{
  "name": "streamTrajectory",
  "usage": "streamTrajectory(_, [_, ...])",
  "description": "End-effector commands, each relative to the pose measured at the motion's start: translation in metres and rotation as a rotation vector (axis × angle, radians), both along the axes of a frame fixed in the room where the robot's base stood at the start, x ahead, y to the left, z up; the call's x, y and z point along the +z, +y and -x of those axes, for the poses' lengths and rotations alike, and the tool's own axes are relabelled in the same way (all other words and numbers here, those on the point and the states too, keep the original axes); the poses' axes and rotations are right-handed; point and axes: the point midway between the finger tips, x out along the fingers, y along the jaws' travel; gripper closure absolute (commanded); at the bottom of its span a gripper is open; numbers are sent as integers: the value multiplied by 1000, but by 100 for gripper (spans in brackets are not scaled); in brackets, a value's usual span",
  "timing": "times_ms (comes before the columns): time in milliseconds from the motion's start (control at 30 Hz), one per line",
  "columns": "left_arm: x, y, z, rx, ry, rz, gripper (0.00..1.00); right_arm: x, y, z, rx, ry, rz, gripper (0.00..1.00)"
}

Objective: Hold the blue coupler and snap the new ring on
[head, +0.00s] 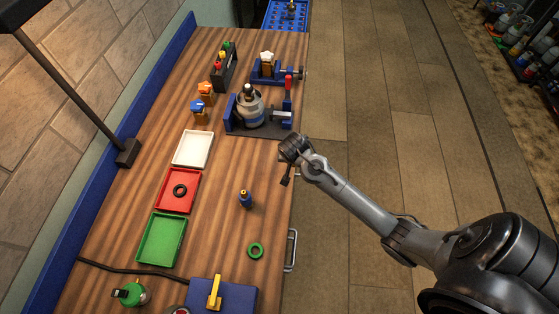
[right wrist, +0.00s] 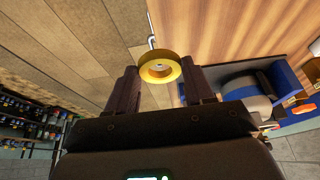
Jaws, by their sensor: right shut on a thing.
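A small blue piece with a yellowish top (head: 245,199), which looks like the blue coupler, stands upright on the wooden bench. A green ring (head: 256,250) lies flat nearer the front. The head view does not show this thing clearly. My left gripper is not in view.
A white tray (head: 194,135) and an empty green tray (head: 145,238) line up with the red one. A blue fixture with a grey cylinder (head: 250,110) stands behind. A blue block with a yellow handle (head: 215,293) is in front. The bench around the blue piece is clear.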

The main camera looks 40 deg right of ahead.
Motion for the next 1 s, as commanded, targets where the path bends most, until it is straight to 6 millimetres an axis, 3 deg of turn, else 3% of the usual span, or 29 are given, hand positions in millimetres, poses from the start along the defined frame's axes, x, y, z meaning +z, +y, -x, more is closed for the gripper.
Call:
streamTrajectory(233, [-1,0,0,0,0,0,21,13,-12,18,0,0,0,76])
streamTrajectory(733, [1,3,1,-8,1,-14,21,17,-14,21,2,0,-1,76])
streamTrajectory(867, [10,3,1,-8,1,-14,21,29,-7,20,23,1,-2,76])
streamTrajectory(1000, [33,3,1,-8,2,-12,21,56,13,16,80,5,-6,76])
